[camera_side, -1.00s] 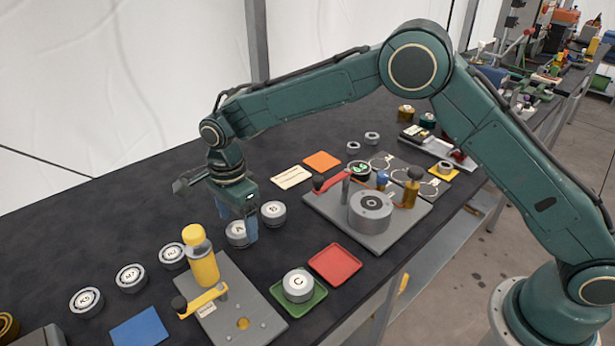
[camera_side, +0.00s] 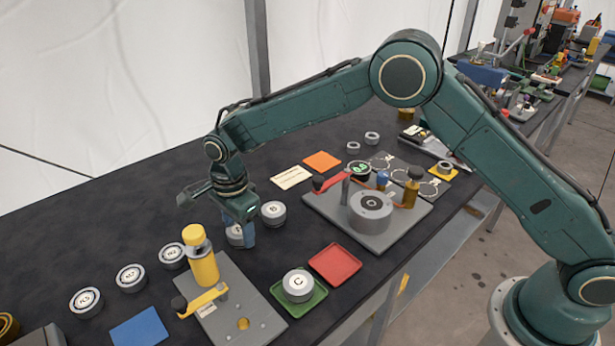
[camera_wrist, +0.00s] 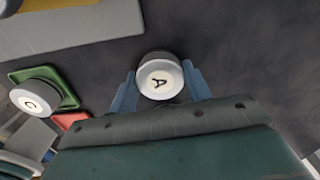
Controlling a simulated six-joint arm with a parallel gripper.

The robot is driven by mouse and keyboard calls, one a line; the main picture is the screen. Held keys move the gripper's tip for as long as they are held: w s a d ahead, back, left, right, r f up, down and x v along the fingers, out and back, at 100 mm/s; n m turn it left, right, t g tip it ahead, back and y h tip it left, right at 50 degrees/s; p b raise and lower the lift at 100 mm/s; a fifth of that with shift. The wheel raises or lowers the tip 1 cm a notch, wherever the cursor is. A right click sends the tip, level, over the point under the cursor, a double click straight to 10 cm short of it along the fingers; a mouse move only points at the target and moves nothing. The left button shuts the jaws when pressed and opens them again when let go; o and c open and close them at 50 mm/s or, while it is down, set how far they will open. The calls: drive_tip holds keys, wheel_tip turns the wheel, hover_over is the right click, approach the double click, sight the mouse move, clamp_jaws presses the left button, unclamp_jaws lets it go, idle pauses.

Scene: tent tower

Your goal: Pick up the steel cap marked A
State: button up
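The steel cap marked A (camera_wrist: 160,78) stands upright on the dark table, label up. It lies between the two blue fingers of my gripper (camera_wrist: 160,92) in the wrist view, with a narrow dark gap showing on each side. In the side view the cap A (camera_side: 234,237) is mostly hidden behind my gripper (camera_side: 242,236), which is lowered over it. My gripper is open, one finger on either side of the cap.
Cap B (camera_side: 273,211) stands close to the right of cap A. Cap C (camera_side: 298,283) sits on a green tray (camera_side: 290,309), beside a red tray (camera_side: 335,264). A grey plate with a yellow bottle (camera_side: 203,266) stands in front. Several marked bearings lie at left.

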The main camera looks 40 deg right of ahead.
sight(239, 229)
drive_tip(key=c, duration=0.4)
drive_tip(key=shift+r, duration=0.15)
wheel_tip(239, 229, up, 20)
drive_tip(key=shift+f, duration=0.1)
idle(0.4)
idle(0.5)
